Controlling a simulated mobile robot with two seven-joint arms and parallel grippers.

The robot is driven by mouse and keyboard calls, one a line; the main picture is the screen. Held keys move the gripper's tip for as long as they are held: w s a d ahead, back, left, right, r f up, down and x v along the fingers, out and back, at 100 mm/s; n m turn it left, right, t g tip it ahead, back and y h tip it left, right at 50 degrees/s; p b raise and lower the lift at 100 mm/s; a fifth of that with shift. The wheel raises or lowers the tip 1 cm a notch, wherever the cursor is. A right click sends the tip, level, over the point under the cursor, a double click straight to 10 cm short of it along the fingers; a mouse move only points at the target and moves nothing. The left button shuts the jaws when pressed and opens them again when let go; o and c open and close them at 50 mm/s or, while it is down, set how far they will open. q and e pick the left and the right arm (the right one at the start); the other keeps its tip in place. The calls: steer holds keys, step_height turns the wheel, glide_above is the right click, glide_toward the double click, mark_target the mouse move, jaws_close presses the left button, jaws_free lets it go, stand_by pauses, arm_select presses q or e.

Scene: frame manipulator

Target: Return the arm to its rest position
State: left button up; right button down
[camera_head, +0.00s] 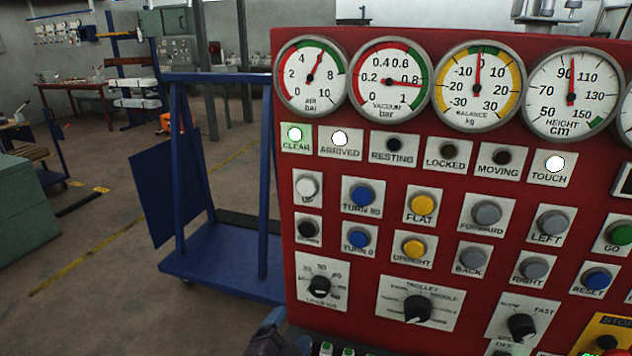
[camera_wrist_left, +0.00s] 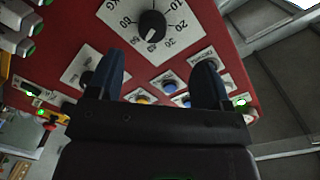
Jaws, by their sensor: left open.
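My left gripper (camera_head: 281,332) shows at the bottom edge of the head view, in front of the lower left corner of the red control panel (camera_head: 375,250). Only its tip part shows there. In the left wrist view its two dark blue fingers (camera_wrist_left: 157,78) are apart with nothing between them. Beyond them is the panel face, with a rotary knob (camera_wrist_left: 152,26) and a blue button (camera_wrist_left: 169,87). I cannot tell whether a fingertip touches the panel. My right gripper is not in view.
The panel carries round gauges, buttons and knobs. The CLEAR (camera_head: 295,134), ARRIVED (camera_head: 340,138) and TOUCH (camera_head: 555,163) lamps are lit; RESTING (camera_head: 395,144), LOCKED and MOVING look dark. A blue trolley frame (camera_head: 220,262) stands left of the panel. Open floor (camera_head: 110,270) lies further left.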

arm_select(q)
steer(key=s+a+f+n+g+y, duration=0.2)
steer(key=s+a+f+n, duration=0.4)
steer(key=a, duration=0.5)
steer(key=s+a+f+n+g+y, duration=0.2)
steer(key=s+a+f+n, duration=0.4)
steer(key=s+a+f, duration=0.4)
steer(key=s+a+y, duration=0.1)
steer(key=s, duration=0.2)
steer(key=shift+a+n+g+y, duration=0.2)
steer(key=shift+n+g+y, duration=0.1)
steer(key=shift+n+g, duration=0.1)
